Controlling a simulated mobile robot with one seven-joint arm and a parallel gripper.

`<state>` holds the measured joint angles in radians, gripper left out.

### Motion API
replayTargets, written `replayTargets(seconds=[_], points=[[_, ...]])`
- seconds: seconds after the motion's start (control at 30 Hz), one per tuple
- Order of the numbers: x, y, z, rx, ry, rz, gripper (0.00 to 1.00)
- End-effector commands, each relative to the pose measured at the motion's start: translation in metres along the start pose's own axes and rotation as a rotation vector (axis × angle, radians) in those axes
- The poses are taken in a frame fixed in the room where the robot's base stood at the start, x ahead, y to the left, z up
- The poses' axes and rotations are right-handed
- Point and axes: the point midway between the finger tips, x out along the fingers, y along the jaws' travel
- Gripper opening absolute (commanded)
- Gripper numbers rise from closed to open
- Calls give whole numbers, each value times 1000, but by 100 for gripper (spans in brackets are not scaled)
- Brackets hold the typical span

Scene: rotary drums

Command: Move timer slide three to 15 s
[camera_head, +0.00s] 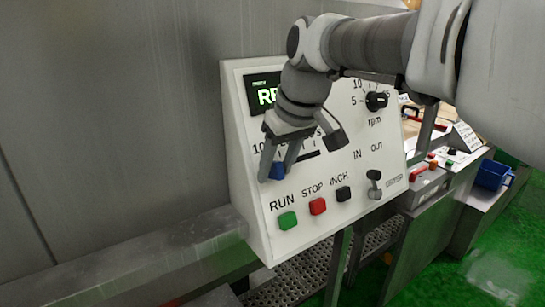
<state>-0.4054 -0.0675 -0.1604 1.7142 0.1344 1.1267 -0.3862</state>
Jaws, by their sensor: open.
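The white sloped control panel (329,220) stands in the middle of the view. A blue slide knob (278,172) shows at its left side, near a printed "10". A dark slot (308,155) runs to the right of the knob. My gripper (277,174) reaches down from the upper right, its two fingers open on either side of the blue knob; I cannot tell whether they touch it. My gripper and wrist hide much of the slide's scale, and I cannot read a number three or 15 s.
Below the slide are the green RUN (287,220), red STOP (318,206) and black INCH (343,194) buttons. An IN/OUT lever (374,184) and an rpm dial (377,101) are at the right. A partly hidden green display (265,96) is at upper left.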

Motion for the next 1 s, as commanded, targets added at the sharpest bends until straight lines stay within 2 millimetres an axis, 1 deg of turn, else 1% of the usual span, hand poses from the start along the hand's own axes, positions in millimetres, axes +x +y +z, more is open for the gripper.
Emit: replayTargets(seconds=[0.1, 0.17, 0.3, 0.37, 0.4, 1.0], points=[[0, 0, 0, 0, 0, 0, 50], [0, 0, 0, 0, 0, 0, 39], [0, 0, 0, 0, 0, 0, 14], [0, 0, 0, 0, 0, 0, 3], [-1, 0, 0, 0, 0, 0, 0], [-1, 0, 0, 0, 0, 0, 0]])
